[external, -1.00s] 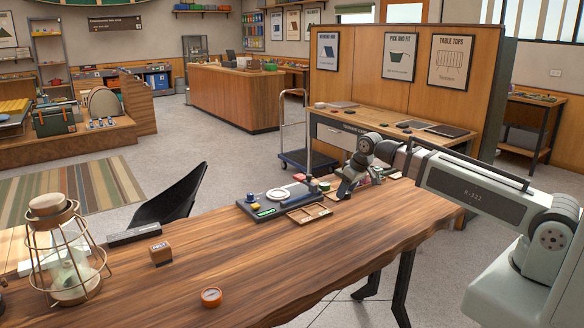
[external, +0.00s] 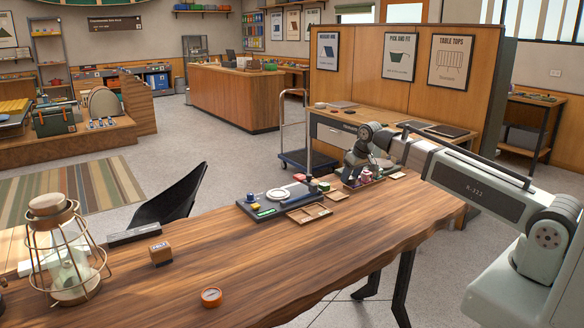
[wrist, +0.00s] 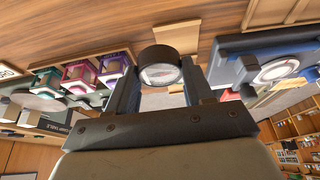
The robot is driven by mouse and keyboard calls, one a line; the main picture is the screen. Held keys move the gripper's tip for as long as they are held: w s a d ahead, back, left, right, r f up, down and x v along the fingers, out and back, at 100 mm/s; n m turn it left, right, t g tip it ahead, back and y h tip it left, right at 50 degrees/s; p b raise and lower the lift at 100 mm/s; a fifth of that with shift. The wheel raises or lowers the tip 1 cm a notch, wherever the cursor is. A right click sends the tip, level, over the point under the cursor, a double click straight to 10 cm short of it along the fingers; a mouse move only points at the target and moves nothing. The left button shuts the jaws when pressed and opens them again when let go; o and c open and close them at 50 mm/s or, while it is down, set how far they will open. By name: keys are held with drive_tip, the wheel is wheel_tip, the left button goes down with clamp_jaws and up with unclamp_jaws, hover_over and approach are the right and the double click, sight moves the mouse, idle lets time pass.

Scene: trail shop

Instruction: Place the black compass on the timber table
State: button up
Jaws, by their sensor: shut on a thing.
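The black compass (wrist: 160,67), round with a dark rim and pale dial, sits between the two fingers of my gripper (wrist: 162,80) in the wrist view. The gripper is shut on it. In the external view my gripper (external: 352,167) is over the far right end of the timber table (external: 290,250), and the compass is too small or hidden to make out there. The wood surface (wrist: 110,25) shows beyond the compass in the wrist view.
Small coloured lanterns (wrist: 80,75) stand on one side of the gripper. A dark tray with a white dial (external: 278,195) and a wooden tray (external: 309,213) lie nearby. The middle is clear.

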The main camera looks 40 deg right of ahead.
sight(335, 195)
drive_tip(key=w+a+r, duration=0.1)
drive_tip(key=w+a, duration=0.2)
drive_tip(key=w, duration=0.1)
drive_tip(key=shift+s+f, duration=0.15)
drive_tip(key=shift+f, duration=1.5)
drive_tip(key=shift+s+f, duration=0.15)
drive_tip(key=shift+f, duration=1.45)
drive_tip(key=shift+f, duration=0.3)
drive_tip(key=o, duration=1.2)
drive_tip(key=v, duration=1.3)
drive_tip(key=shift+s+r, duration=0.15)
drive_tip(key=shift+r, duration=0.15)
